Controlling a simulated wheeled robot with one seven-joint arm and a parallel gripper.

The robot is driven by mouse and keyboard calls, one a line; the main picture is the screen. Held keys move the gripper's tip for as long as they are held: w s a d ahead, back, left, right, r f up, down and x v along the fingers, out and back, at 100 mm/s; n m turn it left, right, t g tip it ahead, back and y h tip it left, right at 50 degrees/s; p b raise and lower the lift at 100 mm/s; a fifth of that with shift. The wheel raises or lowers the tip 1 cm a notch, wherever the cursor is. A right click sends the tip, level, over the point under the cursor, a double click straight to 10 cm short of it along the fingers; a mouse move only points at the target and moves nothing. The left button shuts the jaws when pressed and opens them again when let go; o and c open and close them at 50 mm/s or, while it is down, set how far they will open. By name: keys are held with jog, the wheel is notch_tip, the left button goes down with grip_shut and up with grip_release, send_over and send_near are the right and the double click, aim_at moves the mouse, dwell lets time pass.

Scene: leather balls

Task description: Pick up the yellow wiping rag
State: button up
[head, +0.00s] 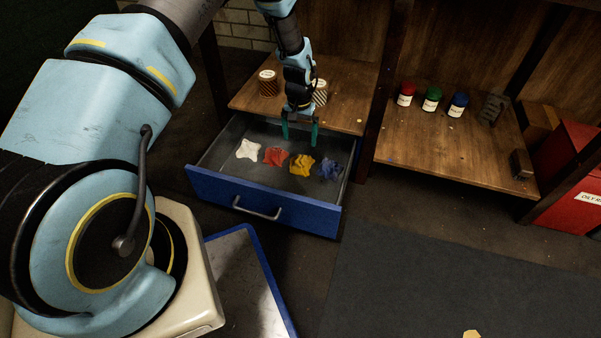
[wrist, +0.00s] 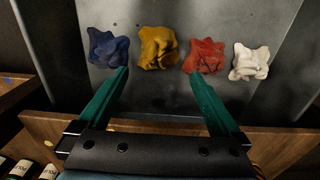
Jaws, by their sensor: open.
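The yellow rag (head: 302,165) lies crumpled in the open blue drawer (head: 262,205), between a red rag (head: 275,156) and a blue rag (head: 330,169). A white rag (head: 248,149) lies at the left end of the row. My gripper (head: 300,142) is open and empty, pointing down over the back part of the drawer. In the wrist view, the yellow rag (wrist: 158,47) lies ahead of the fingertips, between the lines of the two green fingers (wrist: 159,72). The blue rag (wrist: 108,47) is near the left fingertip, and the red rag (wrist: 204,56) is near the right one.
The wooden shelf (head: 350,118) has its edge close behind my gripper, with two striped containers (head: 268,83) on it. Red, green and blue bottles (head: 432,98) stand on the right shelf. A red bin (head: 572,160) stands far right. The drawer floor in front of the rags looks clear.

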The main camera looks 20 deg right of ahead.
aim_at(301, 156)
jog(key=shift+s+d+f, duration=0.1)
jog(key=shift+d+f, duration=0.05)
jog(key=shift+f, duration=0.75)
notch_tip(301, 156, down, 10)
jog(key=b, duration=0.5)
jog(key=shift+r, duration=0.3)
jog(key=c, duration=1.2)
notch_tip(301, 156, up, 10)
jog(key=p, duration=0.4)
jog(key=shift+c, duration=0.2)
